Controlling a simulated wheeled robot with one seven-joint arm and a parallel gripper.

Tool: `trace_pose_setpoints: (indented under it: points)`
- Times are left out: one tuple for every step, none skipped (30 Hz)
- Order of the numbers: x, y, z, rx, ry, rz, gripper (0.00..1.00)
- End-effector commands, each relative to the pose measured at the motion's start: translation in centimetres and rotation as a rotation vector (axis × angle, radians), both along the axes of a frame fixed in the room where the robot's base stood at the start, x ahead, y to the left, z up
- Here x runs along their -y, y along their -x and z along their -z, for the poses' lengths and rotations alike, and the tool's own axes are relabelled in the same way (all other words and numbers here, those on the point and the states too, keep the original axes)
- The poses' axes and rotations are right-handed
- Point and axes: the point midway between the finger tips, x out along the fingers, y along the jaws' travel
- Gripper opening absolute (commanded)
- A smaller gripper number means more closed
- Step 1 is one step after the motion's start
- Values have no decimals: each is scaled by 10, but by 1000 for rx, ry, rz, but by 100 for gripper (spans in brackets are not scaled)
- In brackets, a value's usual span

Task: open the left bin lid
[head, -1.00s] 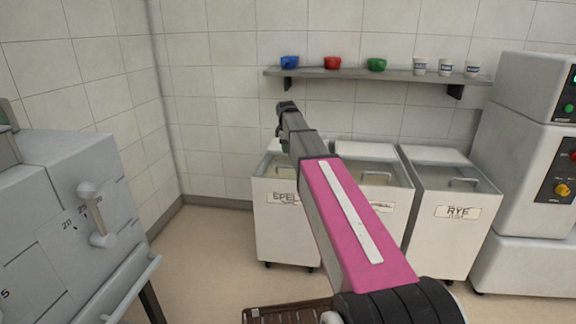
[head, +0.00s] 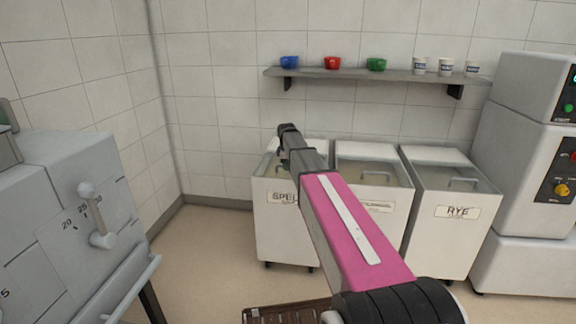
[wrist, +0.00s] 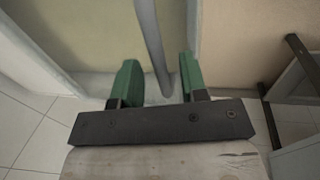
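The left bin (head: 280,240) is a white wheeled bin with a label that starts "SPEL", standing at the left of a row of three. My arm hides most of its lid in the head view. My gripper (wrist: 159,82) is over this lid, its two green fingers apart. In the wrist view a grey bar handle (wrist: 150,40) runs between the open fingers over the pale lid (wrist: 90,35). The fingers do not press on the bar. I cannot tell how deep the bar sits between them. The lid looks shut.
The middle bin (head: 385,207) and the RYE bin (head: 445,235) stand to the right, their lids shut. A wall shelf (head: 400,76) with bowls and cups hangs above. A grey oven (head: 70,220) is at the left. A brown slatted crate (head: 285,313) is on the floor in front.

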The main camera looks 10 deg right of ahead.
Motion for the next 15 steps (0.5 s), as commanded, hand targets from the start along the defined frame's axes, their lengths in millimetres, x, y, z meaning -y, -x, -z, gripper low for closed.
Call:
trace_pose_setpoints:
  points:
    - [0, 0, 0, 0, 0, 0, 40]
    - [0, 0, 0, 0, 0, 0, 40]
    - [0, 0, 0, 0, 0, 0, 40]
    - [0, 0, 0, 0, 0, 0, 40]
    - [0, 0, 0, 0, 0, 0, 40]
    - [0, 0, 0, 0, 0, 0, 40]
    - [0, 0, 0, 0, 0, 0, 30]
    - [0, 0, 0, 0, 0, 0, 20]
    - [0, 0, 0, 0, 0, 0, 7]
    - [0, 0, 0, 0, 0, 0, 0]
    - [0, 0, 0, 0, 0, 0, 0]
    - [0, 0, 0, 0, 0, 0, 0]
    - [0, 0, 0, 0, 0, 0, 0]
    - [0, 0, 0, 0, 0, 0, 0]
    - [0, 0, 0, 0, 0, 0, 0]
